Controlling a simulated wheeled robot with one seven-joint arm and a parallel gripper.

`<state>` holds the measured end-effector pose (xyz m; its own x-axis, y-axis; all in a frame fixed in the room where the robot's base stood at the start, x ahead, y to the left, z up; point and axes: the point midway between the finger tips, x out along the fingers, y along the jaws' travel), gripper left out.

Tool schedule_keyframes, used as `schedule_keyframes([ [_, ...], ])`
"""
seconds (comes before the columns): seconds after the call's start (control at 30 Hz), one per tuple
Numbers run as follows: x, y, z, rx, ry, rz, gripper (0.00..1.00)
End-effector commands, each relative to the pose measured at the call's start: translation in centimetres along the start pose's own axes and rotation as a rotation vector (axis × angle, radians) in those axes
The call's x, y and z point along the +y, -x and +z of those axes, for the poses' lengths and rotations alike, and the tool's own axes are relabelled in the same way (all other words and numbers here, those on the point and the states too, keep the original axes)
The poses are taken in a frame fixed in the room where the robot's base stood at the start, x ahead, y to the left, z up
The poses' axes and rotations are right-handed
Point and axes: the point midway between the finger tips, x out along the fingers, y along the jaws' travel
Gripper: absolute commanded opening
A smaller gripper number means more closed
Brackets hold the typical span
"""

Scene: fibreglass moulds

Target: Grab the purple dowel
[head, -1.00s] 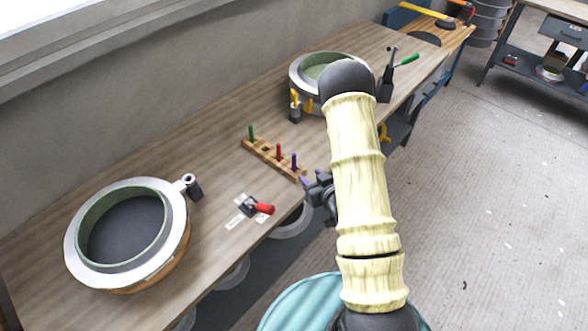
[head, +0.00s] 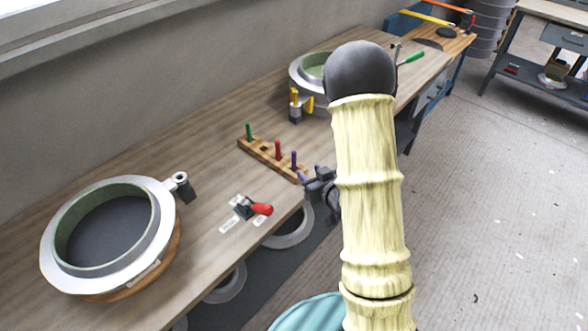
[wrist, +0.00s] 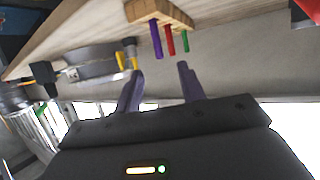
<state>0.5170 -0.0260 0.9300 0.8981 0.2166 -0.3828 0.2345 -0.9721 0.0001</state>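The purple dowel (head: 294,159) stands upright in the wooden rack (head: 259,153), at the end nearest my gripper. In the wrist view the purple dowel (wrist: 156,40) is ahead of the fingers, appearing between their tips and nearer the left one, with the rack (wrist: 158,12) beyond it. My gripper (head: 311,174) is just to the right of the rack in the head view, by the bench edge, partly hidden by my arm. In the wrist view its two purple-grey fingers (wrist: 160,70) are spread apart with nothing between them.
Red (head: 278,150) and green (head: 249,132) dowels stand in the same rack. A red-handled clamp (head: 260,209) is in front of it. A round mould (head: 153,245) lies at left, and another (head: 300,70) at the back. Bare bench lies left of the rack.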

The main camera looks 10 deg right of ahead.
Motion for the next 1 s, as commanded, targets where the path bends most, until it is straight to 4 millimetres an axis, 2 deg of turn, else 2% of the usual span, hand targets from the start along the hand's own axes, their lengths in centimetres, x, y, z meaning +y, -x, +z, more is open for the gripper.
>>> schedule_keyframes([
  [0.6,0.0,-9.3,0.0,0.000,0.001,-0.001,0.40],
  [1.0,0.1,-9.9,0.0,0.000,0.000,0.001,0.40],
])
